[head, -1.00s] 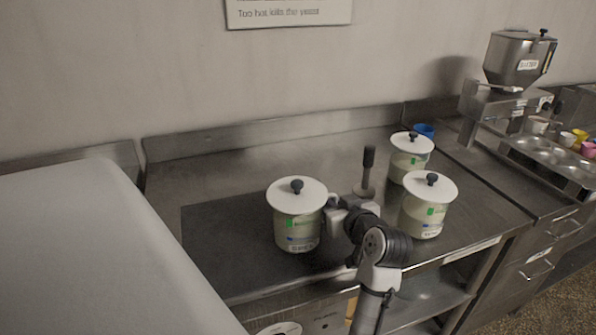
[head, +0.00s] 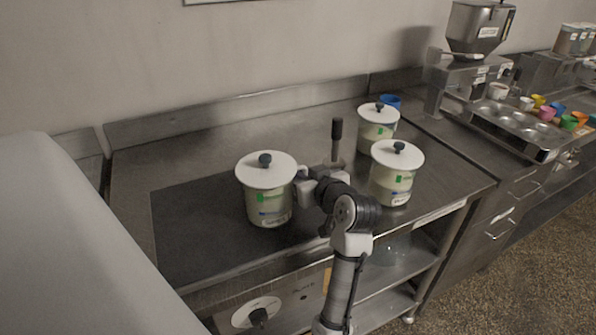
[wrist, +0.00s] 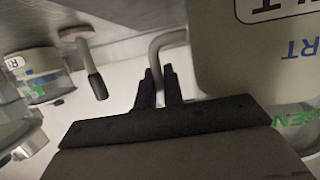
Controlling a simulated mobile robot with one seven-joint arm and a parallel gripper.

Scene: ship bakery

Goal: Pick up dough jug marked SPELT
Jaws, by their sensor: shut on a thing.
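Three pale dough jugs with white lids and dark knobs stand out in the head view. The left jug (head: 268,204) is beside my gripper (head: 303,188), and its label is too small to read there. In the wrist view, my gripper (wrist: 160,82) is shut on the grey handle (wrist: 166,38) of this jug (wrist: 225,60). Its label is cut off and upside down, with letters that look like "LT". The jug looks upright; I cannot tell whether its base touches the dark surface. The right jug (head: 391,184) and back jug (head: 377,131) stand apart from my gripper.
An upright dark-handled tool (head: 336,140) stands just behind my gripper. A blue cup (head: 390,101) is behind the back jug. A hopper machine (head: 478,28) and a muffin tray (head: 515,128) are at the right. A large pale surface (head: 70,230) fills the left.

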